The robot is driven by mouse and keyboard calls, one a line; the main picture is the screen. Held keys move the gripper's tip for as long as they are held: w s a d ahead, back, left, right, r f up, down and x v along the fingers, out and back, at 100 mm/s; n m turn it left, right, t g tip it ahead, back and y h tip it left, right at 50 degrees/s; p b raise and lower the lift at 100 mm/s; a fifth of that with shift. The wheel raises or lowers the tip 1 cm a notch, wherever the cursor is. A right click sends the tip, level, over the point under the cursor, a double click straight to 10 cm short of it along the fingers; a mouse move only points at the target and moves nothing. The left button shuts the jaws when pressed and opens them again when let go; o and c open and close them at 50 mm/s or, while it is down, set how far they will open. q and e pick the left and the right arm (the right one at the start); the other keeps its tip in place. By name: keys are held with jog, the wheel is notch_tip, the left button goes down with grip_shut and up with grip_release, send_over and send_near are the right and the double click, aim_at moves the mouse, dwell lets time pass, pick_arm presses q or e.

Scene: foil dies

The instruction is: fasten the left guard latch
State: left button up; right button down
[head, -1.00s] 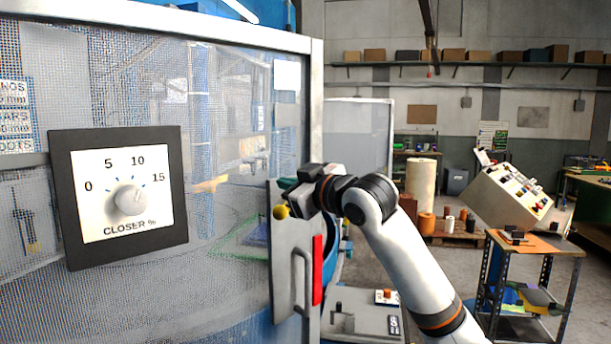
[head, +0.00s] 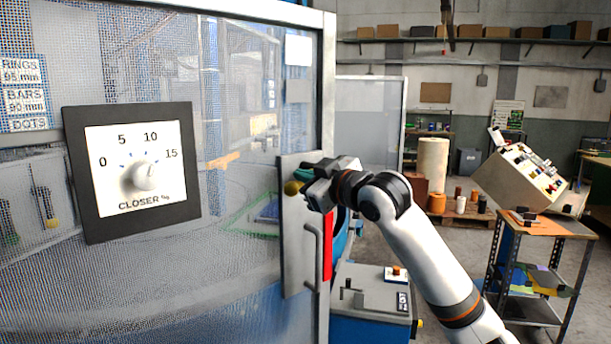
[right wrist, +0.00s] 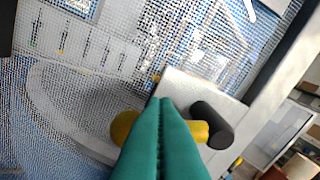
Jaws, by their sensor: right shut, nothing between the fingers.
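The left guard latch shows in the head view as a grey plate (head: 296,235) at the guard door's right edge. It has a yellow knob (head: 292,188), a grey handle and a red strip (head: 327,250). My right gripper (head: 304,171) is at the plate's top, just above and right of the knob. In the right wrist view its teal fingers (right wrist: 163,103) are shut together with nothing between them. They cover the middle of the yellow knob (right wrist: 124,127), which shows on both sides, beside a dark cylinder (right wrist: 213,125). Whether they touch it I cannot tell. My left gripper is out of view.
The mesh guard door (head: 240,190) fills the left, with a dial panel (head: 136,170) reading CLOSER %. A grey control box (head: 370,290) stands below my right arm. A cart with an orange top (head: 548,226) stands at right. Open floor lies between them.

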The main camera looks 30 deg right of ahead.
jog(key=shift+f+n, duration=0.3)
jog(key=shift+n, duration=0.2)
jog(key=shift+w+d+f+n+h+p, duration=0.1)
jog(key=shift+d+f+n+p, duration=0.55)
jog(key=shift+n, duration=1.3)
jog(key=shift+d+f+n+h+p, duration=0.1)
jog(key=shift+d+f+n+p, duration=0.55)
jog(key=shift+n, duration=1.35)
jog(key=shift+w+d+f+n+h+p, duration=0.1)
jog(key=shift+d+f+n+p, duration=0.15)
jog(key=shift+f+n+p, duration=1.2)
jog(key=shift+r+n+b, duration=0.5)
jog(key=shift+n, duration=0.1)
